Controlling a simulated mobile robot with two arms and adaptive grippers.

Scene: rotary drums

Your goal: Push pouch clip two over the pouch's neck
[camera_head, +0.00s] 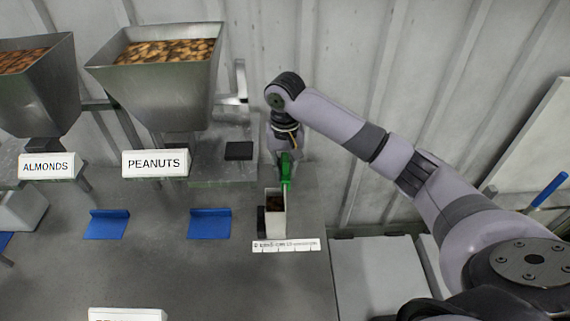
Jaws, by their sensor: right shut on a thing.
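My right gripper (284,153) points down in the middle of the view and is shut on a green clip (286,172). The clip is at the far upper side of a small, pale, open-topped pouch or holder (278,222) with brown contents. Whether the clip touches the pouch, or sits around its neck, I cannot tell at this size. The gripper's fingers are small and partly hidden by the wrist. My left gripper is out of view.
A printed label strip (286,246) lies just in front of the pouch. Two blue angled pieces (209,223) stand on the grey table to the left. The peanuts hopper (160,88) and almonds hopper (35,95) stand behind. Grey boxes (375,275) are at the lower right.

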